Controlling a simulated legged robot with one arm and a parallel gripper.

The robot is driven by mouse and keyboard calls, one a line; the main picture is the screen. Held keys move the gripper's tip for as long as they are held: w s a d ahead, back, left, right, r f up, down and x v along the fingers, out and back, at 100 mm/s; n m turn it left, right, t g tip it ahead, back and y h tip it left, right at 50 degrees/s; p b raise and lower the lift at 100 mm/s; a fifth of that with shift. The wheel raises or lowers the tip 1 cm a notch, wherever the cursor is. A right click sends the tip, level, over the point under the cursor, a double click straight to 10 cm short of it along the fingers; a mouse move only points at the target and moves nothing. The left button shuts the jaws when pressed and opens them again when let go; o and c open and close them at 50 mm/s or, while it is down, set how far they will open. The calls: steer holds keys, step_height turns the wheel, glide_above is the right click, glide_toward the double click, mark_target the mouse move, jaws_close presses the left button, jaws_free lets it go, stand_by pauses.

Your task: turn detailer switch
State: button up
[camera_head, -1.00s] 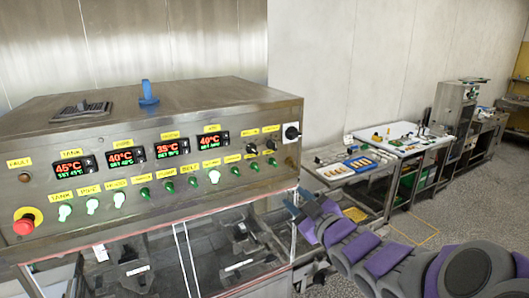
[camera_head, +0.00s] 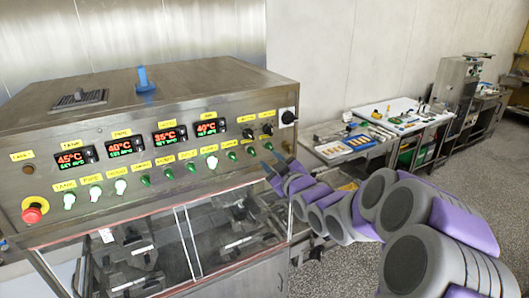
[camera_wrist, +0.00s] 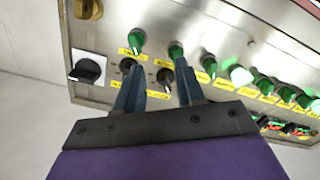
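The control panel (camera_head: 140,175) carries a row of switches, with several green knobs along its lower right, such as the rightmost green knob (camera_head: 268,146). Two small black knobs (camera_head: 267,129) sit above them. I cannot read which label names the detailer. My gripper (camera_head: 271,161) is just in front of the panel's lower right end. In the wrist view my gripper (camera_wrist: 158,62) is open, its two dark fingers pointing at the panel. The fingertips appear near the black knobs (camera_wrist: 126,65) and the green knobs (camera_wrist: 176,50). I cannot tell whether they touch any.
A larger black rotary switch (camera_head: 288,117) is at the panel's right end. A red emergency stop button (camera_head: 35,210) is at the far left. Red displays (camera_head: 72,158) run along the top. A table (camera_head: 342,158) with items stands to the right, with grey floor in front.

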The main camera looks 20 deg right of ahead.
mark_target(253, 153)
steer(key=w+a, duration=0.2)
steer(key=w+a+r+p, duration=0.1)
steer(key=w, duration=0.1)
steer(key=shift+a, duration=0.35)
steer(key=shift+w+d+f, duration=0.35)
steer(key=shift+w+d, duration=0.2)
steer(key=shift+w, duration=0.05)
steer(key=shift+w+d+f, duration=0.35)
steer(key=shift+w+d, duration=0.15)
steer(key=shift+w, duration=0.05)
steer(key=shift+c, duration=0.3)
steer(key=shift+s+r, duration=0.1)
steer(key=shift+s, duration=0.05)
steer(key=shift+c, duration=0.8)
steer(key=shift+s+a+r, duration=0.15)
steer(key=shift+a+r, duration=0.05)
steer(key=shift+c, duration=0.7)
steer(key=shift+s+a+r, duration=0.15)
steer(key=shift+s+a, duration=0.1)
steer(key=shift+a, duration=0.4)
steer(key=c, duration=0.3)
jaws_close()
steer(key=shift+d, duration=0.15)
